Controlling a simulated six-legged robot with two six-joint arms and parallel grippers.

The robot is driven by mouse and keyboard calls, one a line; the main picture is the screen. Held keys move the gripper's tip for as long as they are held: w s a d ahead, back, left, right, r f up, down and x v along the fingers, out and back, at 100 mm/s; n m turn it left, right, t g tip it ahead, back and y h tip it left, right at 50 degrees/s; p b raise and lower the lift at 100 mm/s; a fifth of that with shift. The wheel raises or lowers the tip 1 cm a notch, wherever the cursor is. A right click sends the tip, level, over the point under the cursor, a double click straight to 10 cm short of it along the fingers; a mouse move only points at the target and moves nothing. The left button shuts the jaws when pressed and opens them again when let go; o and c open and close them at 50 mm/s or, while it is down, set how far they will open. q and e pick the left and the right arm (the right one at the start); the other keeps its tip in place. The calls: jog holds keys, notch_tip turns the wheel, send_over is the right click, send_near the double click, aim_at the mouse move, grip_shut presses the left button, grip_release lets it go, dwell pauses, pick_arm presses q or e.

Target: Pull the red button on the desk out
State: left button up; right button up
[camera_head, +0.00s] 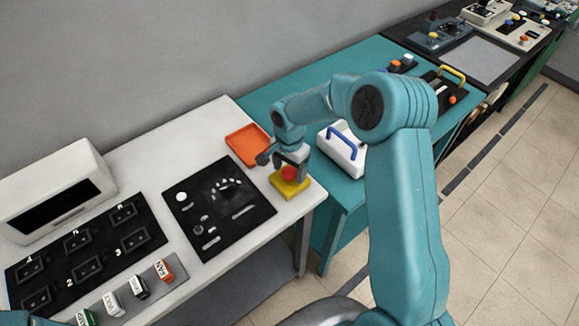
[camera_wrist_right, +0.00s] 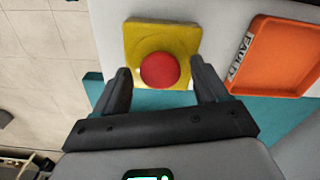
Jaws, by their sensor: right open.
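The red button (camera_head: 289,173) sits on a yellow square base (camera_head: 291,186) near the right front corner of the white desk (camera_head: 215,272). In the right wrist view the red button (camera_wrist_right: 164,70) is round and lies between the fingertips, on its yellow base (camera_wrist_right: 190,35). My right gripper (camera_wrist_right: 162,80) is open, with one finger on each side of the button. In the head view the right gripper (camera_head: 284,166) is just above the button and partly covers it. I cannot tell whether the fingers touch the button. My left gripper is not in view.
An orange tray (camera_head: 247,144) lies behind the button, labelled in the wrist view (camera_wrist_right: 270,60). A black panel (camera_head: 216,205) with white parts lies to the left. A teal table (camera_head: 262,97) adjoins the desk, bearing a white box with a blue handle (camera_head: 343,142).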

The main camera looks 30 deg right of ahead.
jog(key=shift+s+r, duration=0.1)
jog(key=shift+s, duration=0.05)
jog(key=shift+a, duration=0.1)
jog(key=c, duration=0.3)
jog(key=shift+w, duration=0.2)
jog(key=c, duration=1.1)
jog(key=shift+r+b, duration=0.35)
jog(key=shift+r, duration=0.3)
grip_shut()
jog(key=shift+r, duration=0.3)
jog(key=o, duration=1.3)
grip_release()
jog(key=shift+c, duration=0.2)
jog(key=shift+o, duration=0.7)
